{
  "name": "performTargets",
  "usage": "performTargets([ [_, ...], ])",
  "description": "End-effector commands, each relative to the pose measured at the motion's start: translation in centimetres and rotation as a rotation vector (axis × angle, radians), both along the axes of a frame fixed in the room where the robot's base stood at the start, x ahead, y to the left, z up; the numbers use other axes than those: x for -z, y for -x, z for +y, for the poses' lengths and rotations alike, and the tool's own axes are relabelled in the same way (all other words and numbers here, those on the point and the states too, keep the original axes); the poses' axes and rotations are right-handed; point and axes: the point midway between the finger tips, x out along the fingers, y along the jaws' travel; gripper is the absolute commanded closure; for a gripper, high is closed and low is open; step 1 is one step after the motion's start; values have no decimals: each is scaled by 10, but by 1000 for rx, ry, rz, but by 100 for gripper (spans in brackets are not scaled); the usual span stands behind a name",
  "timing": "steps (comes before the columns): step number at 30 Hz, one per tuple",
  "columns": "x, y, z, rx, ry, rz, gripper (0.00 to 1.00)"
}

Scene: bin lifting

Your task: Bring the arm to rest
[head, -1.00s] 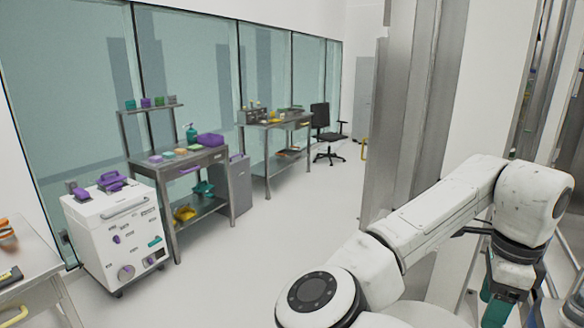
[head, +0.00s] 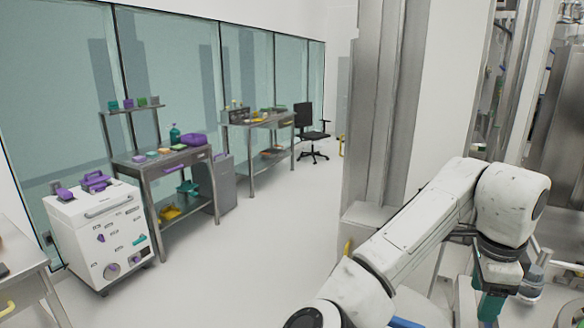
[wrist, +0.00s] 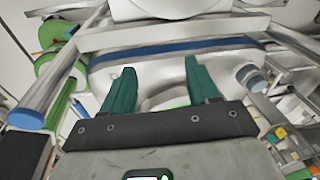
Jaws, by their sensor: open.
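My white arm (head: 420,228) reaches across the lower right of the head view, its elbow bent. My gripper (wrist: 160,66) shows in the wrist view with two teal fingers spread apart and nothing between them. In the head view only a teal part of the gripper (head: 491,307) shows at the bottom right; its fingertips are not clear. No held object is seen.
A white cart (head: 100,235) stands at the left, with a metal workbench (head: 185,165), a second bench and a black chair (head: 312,130) behind it. Machinery crowds the right. The floor (head: 260,240) between is clear.

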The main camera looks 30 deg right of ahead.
Motion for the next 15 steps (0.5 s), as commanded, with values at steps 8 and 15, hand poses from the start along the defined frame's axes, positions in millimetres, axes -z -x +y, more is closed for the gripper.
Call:
performTargets([
  [8, 2, 1, -25, -187, 202, 42, 40],
  [15, 6, -17, -37, -558, 456, 130, 40],
])
